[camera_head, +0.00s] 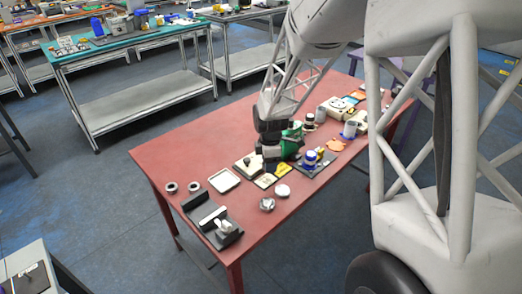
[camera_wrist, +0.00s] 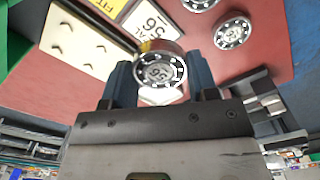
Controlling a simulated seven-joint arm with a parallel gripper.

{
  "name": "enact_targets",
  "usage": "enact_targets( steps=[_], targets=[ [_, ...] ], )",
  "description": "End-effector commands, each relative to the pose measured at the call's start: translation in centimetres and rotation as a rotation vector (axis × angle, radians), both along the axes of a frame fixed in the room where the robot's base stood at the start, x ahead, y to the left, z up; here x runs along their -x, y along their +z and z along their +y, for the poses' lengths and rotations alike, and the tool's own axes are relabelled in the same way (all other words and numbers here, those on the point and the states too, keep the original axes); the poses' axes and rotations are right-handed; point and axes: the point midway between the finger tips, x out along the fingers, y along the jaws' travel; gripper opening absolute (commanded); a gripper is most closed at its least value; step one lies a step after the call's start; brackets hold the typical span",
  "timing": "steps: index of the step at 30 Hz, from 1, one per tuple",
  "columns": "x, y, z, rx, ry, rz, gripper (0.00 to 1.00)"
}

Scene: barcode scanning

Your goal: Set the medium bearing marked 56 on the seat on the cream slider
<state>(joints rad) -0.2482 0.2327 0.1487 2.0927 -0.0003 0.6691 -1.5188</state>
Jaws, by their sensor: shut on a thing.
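My gripper (camera_wrist: 160,88) is shut on the bearing marked 56 (camera_wrist: 158,71). The bearing is a silver ring with a dark ball race and a number plate in the middle, gripped between the two blue fingers. In the head view my gripper (camera_head: 271,160) is low over the red table, and the bearing cannot be made out there. A cream plate with dark chevrons (camera_wrist: 84,46), which looks like the cream slider, lies left of the held bearing. In the head view a cream piece (camera_head: 243,168) is just left of the gripper. I cannot make out the seat.
A white tray (camera_head: 223,180) and a black rack (camera_head: 217,226) stand on the left of the red table (camera_head: 165,158).

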Motion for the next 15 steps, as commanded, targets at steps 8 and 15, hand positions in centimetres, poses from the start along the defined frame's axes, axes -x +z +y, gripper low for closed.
enact_targets(
  steps=[8, 15],
  targets=[
    [-3.6, -0.3, 0.9, 0.000, 0.000, -0.002, 0.22],
    [-6.6, -0.6, 1.6, 0.000, 0.000, -0.001, 0.22]
  ],
)
